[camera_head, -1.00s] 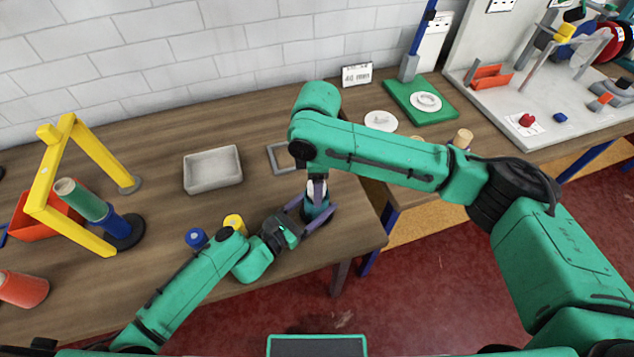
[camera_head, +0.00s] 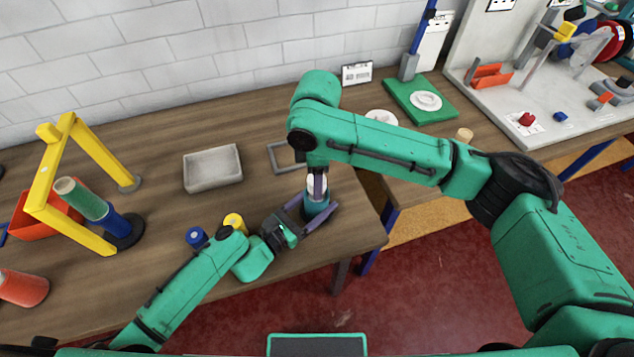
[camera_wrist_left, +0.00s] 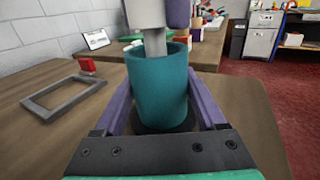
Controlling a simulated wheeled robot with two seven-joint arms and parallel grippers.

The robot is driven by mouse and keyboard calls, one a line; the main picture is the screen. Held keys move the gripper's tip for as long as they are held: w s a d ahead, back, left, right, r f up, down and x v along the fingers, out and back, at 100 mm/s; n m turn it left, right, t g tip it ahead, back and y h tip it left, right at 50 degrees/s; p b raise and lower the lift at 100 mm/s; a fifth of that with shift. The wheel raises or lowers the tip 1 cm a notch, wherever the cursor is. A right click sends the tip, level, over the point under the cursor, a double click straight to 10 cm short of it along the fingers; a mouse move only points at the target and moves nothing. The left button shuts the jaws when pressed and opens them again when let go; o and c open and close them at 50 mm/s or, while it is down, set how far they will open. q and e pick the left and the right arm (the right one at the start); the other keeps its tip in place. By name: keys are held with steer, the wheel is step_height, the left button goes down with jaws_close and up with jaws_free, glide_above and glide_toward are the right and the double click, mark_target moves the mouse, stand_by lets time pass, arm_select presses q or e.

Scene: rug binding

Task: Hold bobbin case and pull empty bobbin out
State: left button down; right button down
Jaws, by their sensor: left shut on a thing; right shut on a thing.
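The teal, cup-shaped bobbin case (camera_head: 317,209) stands upright near the table's right front corner. My left gripper (camera_head: 308,212) is shut around it, with one purple finger along each side; the case fills the middle of the left wrist view (camera_wrist_left: 158,88). My right gripper (camera_head: 317,186) points down from above, shut on the pale grey bobbin (camera_wrist_left: 154,42). The bobbin's wide upper part is above the case rim, and its narrow stem runs down into the open mouth. The stem's lower end is hidden inside the case.
A grey square frame (camera_head: 272,158) and an empty grey tray (camera_head: 186,172) lie behind. Yellow (camera_head: 234,221) and blue (camera_head: 196,237) spools stand beside my left forearm. A yellow stand (camera_head: 48,180) is at left. The wooden table (camera_head: 160,250) has bare room between.

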arm_select(q)
steer(key=shift+f, duration=0.15)
arm_select(e)
steer(key=shift+r, duration=3.5)
arm_select(q)
jaws_free()
steer(key=v, duration=1.2)
arm_select(e)
steer(key=shift+f, duration=0.1)
